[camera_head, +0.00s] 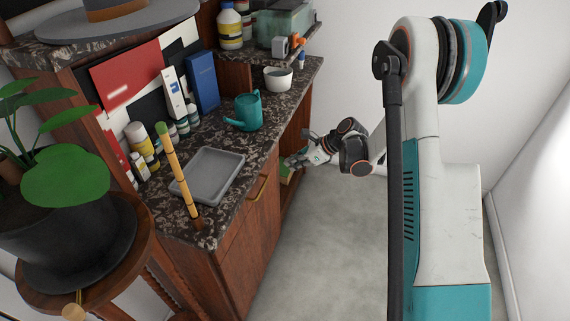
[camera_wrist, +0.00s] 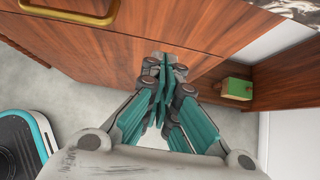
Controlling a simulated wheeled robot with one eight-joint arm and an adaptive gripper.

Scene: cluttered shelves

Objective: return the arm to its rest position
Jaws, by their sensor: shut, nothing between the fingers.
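My gripper (camera_wrist: 163,92) is shut and empty in the wrist view, its teal fingers together in front of the wooden cabinet front (camera_wrist: 115,55). In the head view my gripper (camera_head: 298,160) is small, at the end of my arm, beside the right end of the cabinet and below the countertop. The arm is stretched out from my body toward the cabinet. I cannot tell whether the fingers touch the wood.
A green box (camera_wrist: 236,88) sits in the open lower shelf. The speckled countertop (camera_head: 235,160) holds a grey tray (camera_head: 208,174), a teal watering can (camera_head: 247,111) and a white pot (camera_head: 278,78). A potted plant (camera_head: 65,175) stands left. The floor (camera_head: 335,240) is clear.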

